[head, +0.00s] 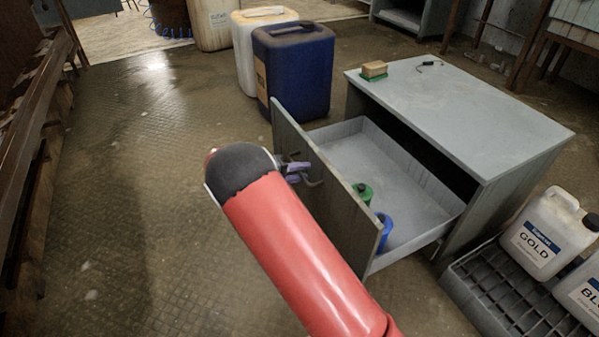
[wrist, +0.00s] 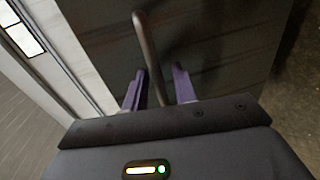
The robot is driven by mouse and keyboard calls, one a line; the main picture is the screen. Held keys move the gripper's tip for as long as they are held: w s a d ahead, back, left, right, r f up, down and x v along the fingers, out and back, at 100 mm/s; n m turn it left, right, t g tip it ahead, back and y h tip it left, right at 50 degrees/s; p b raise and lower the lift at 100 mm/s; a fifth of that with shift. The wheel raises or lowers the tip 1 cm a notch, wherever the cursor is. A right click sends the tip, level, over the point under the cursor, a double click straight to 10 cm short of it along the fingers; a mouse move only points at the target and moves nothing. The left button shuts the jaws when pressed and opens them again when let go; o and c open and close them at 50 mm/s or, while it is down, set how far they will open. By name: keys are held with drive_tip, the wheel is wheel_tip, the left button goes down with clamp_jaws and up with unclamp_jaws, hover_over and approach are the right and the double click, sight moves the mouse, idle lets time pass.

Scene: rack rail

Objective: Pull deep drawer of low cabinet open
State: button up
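The low cabinet (head: 470,110) stands at the right in the head view. Its deep drawer (head: 350,195) is pulled far out, with its inside showing. The drawer front faces left, toward my arm. A dark bar handle (head: 314,182) sits on the drawer front; it also shows in the wrist view (wrist: 150,55). My gripper (head: 293,168) is at the handle, partly hidden by my red arm. In the wrist view its purple fingers (wrist: 158,85) stand apart with the handle bar between them. A gap shows between the bar and the right finger.
A sponge (head: 374,69) lies on the cabinet top. A blue canister (head: 293,70) stands behind the drawer. White jugs (head: 545,235) stand on a grate (head: 510,300) at right. Floor at left is clear.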

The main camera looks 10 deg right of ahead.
drive_tip(key=v, duration=0.7)
drive_tip(key=shift+a+p, duration=0.35)
drive_tip(key=shift+a, duration=0.05)
drive_tip(key=shift+s+r, duration=0.15)
drive_tip(key=s+d+r+m+g+y+p, duration=0.1)
drive_tip(key=s+d+r+g+y+p, duration=0.15)
drive_tip(key=s+d+r, duration=0.45)
drive_tip(key=s+d+r+m+g+y+p, duration=0.2)
drive_tip(key=s+d+r+y, duration=0.3)
drive_tip(key=r, duration=0.5)
drive_tip(key=s+d+r+t+y+p, duration=0.1)
drive_tip(key=s+r+t+y+p, duration=0.1)
drive_tip(key=s+r, duration=0.4)
drive_tip(key=s+d+r+m+t+y+p, duration=0.1)
drive_tip(key=s+r+y+p, duration=0.3)
drive_tip(key=s, duration=1)
wheel_tip(320, 180, up, 2)
drive_tip(key=shift+d+r+t+y, duration=0.1)
drive_tip(key=shift+d+t+y, duration=0.4)
drive_tip(key=shift+t, duration=0.35)
